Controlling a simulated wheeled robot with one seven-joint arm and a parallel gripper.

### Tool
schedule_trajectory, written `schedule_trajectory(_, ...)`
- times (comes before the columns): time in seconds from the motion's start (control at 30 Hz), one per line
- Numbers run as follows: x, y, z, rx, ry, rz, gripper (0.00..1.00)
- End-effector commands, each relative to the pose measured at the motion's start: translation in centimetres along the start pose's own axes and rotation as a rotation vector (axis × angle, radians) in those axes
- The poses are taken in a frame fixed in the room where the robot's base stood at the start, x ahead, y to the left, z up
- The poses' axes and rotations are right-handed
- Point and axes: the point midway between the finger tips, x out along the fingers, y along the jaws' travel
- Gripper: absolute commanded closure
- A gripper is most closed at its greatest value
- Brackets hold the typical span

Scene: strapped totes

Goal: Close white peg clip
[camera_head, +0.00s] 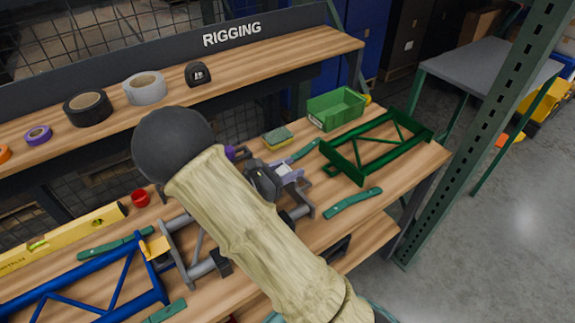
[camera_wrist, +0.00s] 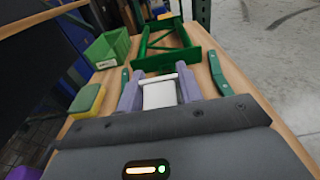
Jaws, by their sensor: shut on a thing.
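A white block-like piece, seemingly the white peg clip (camera_wrist: 159,95), sits between the lavender fingers of my gripper (camera_wrist: 160,80) in the wrist view. The fingers are shut on it from both sides. In the head view my gripper (camera_head: 292,172) is low over the wooden bench, just left of the green frame, and the white piece (camera_head: 284,169) shows small between its fingers. My own arm and wrist hide much around it. I cannot tell whether the clip is open or closed.
A green frame (camera_head: 372,151), a green bin (camera_head: 336,109) and a sponge (camera_head: 277,137) lie beyond my gripper. Green strap pieces (camera_head: 352,203) flank it. A blue frame (camera_head: 92,281), grey tubing and a yellow level (camera_head: 60,240) are left. A shelf (camera_head: 230,64) with tape rolls runs behind.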

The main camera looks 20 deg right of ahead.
Motion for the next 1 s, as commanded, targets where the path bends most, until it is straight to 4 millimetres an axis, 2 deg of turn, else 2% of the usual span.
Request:
schedule_trajectory(0.03,0.0,-0.1,0.6,0.001,0.032,-0.002,0.87)
schedule_trajectory(0.33,1.1,-0.1,1.1,0.002,0.271,-0.003,0.87)
schedule_trajectory(1.0,3.7,0.0,0.6,0.001,0.849,-0.002,0.86)
